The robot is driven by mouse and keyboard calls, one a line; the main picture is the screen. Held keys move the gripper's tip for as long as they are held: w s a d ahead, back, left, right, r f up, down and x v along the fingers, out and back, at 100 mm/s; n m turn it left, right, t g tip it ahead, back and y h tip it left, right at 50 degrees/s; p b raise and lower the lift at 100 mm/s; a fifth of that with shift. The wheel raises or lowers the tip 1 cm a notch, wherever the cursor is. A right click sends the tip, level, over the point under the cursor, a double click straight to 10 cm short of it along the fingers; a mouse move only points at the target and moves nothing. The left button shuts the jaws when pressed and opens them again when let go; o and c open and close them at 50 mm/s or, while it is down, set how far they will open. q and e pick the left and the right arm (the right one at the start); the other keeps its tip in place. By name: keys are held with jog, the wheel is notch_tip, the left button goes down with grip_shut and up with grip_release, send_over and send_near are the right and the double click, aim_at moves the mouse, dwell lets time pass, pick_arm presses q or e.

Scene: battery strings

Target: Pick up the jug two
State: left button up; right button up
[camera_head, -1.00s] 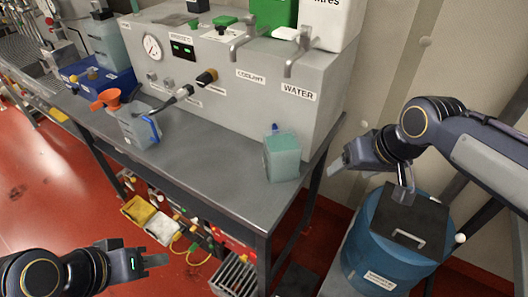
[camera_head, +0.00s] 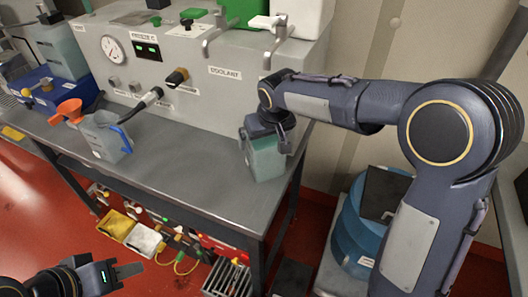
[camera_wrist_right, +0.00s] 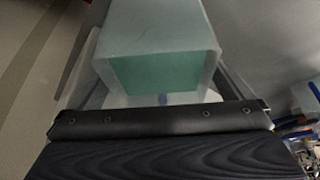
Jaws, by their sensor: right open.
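A translucent jug with pale green liquid (camera_head: 266,163) stands on the bench's right end. It also shows in the right wrist view (camera_wrist_right: 155,30). No label tells me which jug is jug two. My right gripper (camera_head: 268,135) is at the top of this jug, open, with its fingers on either side; contact is not clear. A clear jug with a blue handle (camera_head: 104,138) stands further left, with an orange funnel (camera_head: 67,110) at it. My left gripper (camera_head: 128,270) is low at the left, away from the bench top; its finger gap is not clear.
A grey panel machine (camera_head: 215,95) with gauge and taps stands behind the jugs. The grey bench top (camera_head: 185,165) is clear between them. A blue tray (camera_head: 60,95) is at the left. A blue drum (camera_head: 352,235) stands right of the bench.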

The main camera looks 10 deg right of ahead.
jog(key=shift+w+f, duration=0.1)
jog(key=shift+f, duration=0.2)
jog(key=shift+c, duration=0.4)
jog(key=c, duration=1.7)
jog(key=shift+r, duration=0.1)
jog(key=shift+c, duration=0.9)
